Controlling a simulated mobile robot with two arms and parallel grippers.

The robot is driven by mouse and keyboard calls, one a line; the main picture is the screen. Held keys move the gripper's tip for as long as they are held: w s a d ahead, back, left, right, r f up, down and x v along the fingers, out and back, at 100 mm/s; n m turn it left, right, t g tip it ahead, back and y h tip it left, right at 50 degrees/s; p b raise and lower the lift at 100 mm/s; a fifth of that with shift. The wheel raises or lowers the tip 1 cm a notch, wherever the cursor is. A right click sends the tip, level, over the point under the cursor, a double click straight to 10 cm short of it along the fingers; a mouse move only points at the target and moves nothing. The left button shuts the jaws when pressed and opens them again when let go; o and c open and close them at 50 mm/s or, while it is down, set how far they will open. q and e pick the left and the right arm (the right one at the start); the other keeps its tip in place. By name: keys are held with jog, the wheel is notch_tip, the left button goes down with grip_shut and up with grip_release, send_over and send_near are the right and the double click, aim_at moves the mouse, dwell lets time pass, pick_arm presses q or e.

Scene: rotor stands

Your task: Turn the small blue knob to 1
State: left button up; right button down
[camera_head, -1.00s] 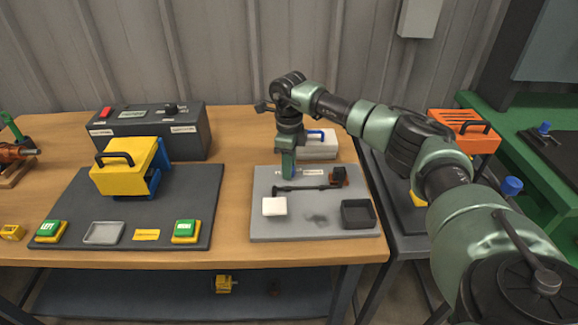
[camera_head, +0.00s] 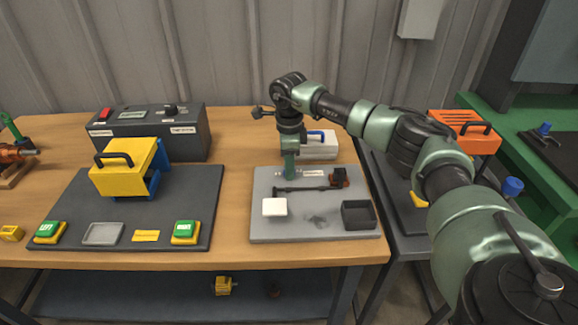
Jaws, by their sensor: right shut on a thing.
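My right gripper (camera_head: 290,174) points straight down at the back left part of a light grey board (camera_head: 345,228) on the wooden bench. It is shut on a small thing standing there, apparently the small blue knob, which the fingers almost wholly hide. The knob's pointer and its scale cannot be read. A pale label strip (camera_head: 313,173) lies just right of the fingers. My left gripper is not in view.
The board also bears a black bar (camera_head: 305,188), a white square block (camera_head: 274,207) and a dark open box (camera_head: 358,214). A white case (camera_head: 320,150) with a blue handle stands close behind the gripper. A yellow case (camera_head: 122,176) stands left.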

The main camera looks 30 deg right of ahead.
jog(key=c, duration=1.1)
grip_release()
jog(key=shift+r, duration=0.1)
notch_tip(320, 180, up, 8)
jog(key=shift+f+b, duration=0.15)
jog(key=shift+b, duration=0.3)
